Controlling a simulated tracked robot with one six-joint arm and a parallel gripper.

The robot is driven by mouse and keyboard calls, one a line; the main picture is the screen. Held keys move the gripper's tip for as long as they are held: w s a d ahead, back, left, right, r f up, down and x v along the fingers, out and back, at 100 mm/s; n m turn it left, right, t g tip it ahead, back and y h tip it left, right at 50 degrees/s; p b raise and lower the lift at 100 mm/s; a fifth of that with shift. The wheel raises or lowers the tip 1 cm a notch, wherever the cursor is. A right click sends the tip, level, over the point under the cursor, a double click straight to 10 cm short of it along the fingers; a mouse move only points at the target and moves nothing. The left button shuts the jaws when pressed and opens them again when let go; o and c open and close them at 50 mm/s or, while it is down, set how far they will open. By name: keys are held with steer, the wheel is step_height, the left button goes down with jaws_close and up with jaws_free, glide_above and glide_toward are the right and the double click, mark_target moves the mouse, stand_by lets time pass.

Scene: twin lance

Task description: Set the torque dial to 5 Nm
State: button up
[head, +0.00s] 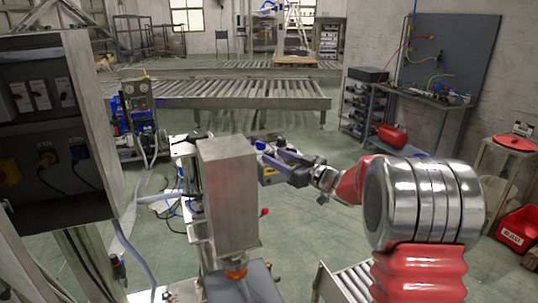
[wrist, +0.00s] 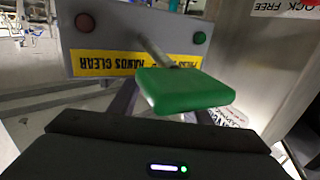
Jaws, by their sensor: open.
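I cannot make out a torque dial or its scale in either view. My gripper (head: 268,158) is open, in the head view just right of the tall metal column (head: 228,195). In the wrist view a green block-shaped handle (wrist: 185,90) on a thin metal rod stands in front of my gripper and partly hides its two fingers. I cannot tell whether the fingers touch it. Beyond the handle is a grey panel (wrist: 120,30) with a red button (wrist: 84,22), a green button (wrist: 199,38) and an upside-down yellow label reading "HANDS CLEAR" (wrist: 112,63).
An open control cabinet (head: 88,110) with switches stands at the left. Roller conveyors (head: 225,92) cross the back. A shelf bench (head: 425,97) stands at the right, with a red reject bin (head: 518,228) near the right edge. Open green floor lies beyond the column.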

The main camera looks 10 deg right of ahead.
mark_target(272, 155)
steer(key=shift+x, duration=2)
steer(key=c, duration=1)
steer(key=shift+c, duration=0.2)
steer(key=shift+r+m+t+h, duration=0.1)
steer(key=shift+m+t+h, duration=0.3)
steer(key=shift+m+h, duration=0.15)
steer(key=shift+r+m+t+h, duration=0.1)
steer(key=shift+m+t+h, duration=0.85)
steer(key=shift+h, duration=0.7)
steer(key=shift+r+m+h, duration=0.1)
steer(key=shift+m+h, duration=0.3)
steer(key=shift+d+m+h, duration=0.1)
steer(key=shift+m+h, duration=0.3)
steer(key=shift+h, duration=0.3)
